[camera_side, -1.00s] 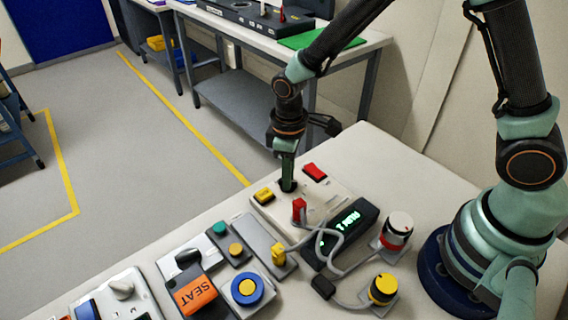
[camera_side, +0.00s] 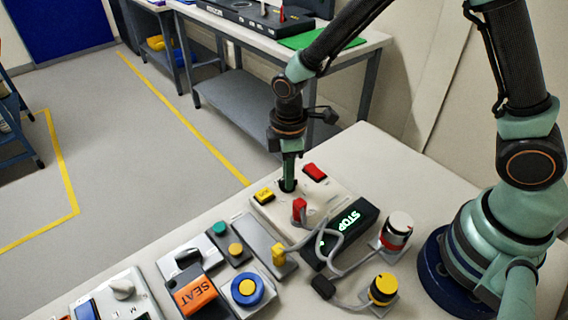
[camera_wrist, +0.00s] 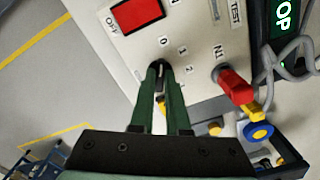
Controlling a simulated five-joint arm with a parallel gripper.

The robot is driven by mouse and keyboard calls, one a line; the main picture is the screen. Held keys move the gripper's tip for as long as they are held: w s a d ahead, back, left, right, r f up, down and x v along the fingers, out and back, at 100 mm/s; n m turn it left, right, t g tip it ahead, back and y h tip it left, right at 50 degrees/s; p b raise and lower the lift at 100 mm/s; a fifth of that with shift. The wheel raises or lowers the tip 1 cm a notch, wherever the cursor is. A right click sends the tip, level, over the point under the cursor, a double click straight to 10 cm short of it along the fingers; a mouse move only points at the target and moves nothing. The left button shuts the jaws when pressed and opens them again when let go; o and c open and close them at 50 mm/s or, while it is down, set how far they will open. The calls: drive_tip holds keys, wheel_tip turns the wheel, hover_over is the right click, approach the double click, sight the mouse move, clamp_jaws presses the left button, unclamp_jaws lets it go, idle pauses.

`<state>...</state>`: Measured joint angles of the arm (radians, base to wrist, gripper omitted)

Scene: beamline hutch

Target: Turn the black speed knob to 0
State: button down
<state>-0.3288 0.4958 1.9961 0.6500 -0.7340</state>
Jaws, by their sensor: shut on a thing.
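The black speed knob (camera_wrist: 160,72) is on a cream control box (camera_side: 334,199), mostly hidden between my fingers. Small labels 0, 1 and 2 sit around it in the wrist view; the 0 is just beyond the fingertips. My gripper (camera_side: 288,187) points down onto the box and is shut on the knob; in the wrist view its green fingertips (camera_wrist: 161,70) lie on either side of it. The knob seems to be lined up towards the 0, though its pointer is hard to make out.
Grey cables (camera_side: 336,258) loop at the front. Several other switches and an orange SEAT piece (camera_side: 195,294) stand at lower left.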

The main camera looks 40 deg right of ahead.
drive_tip(key=c, duration=0.9)
unclamp_jaws()
wheel_tip(320, 180, up, 12)
drive_tip(key=shift+r, duration=0.1)
drive_tip(key=s+d+r+m+t, duration=0.5)
drive_tip(key=s+d+r+m, duration=0.3)
drive_tip(key=d+m, duration=0.4)
drive_tip(key=shift+d+r+t, duration=0.2)
drive_tip(key=shift+r+t, duration=0.1)
drive_tip(key=shift+r, duration=0.1)
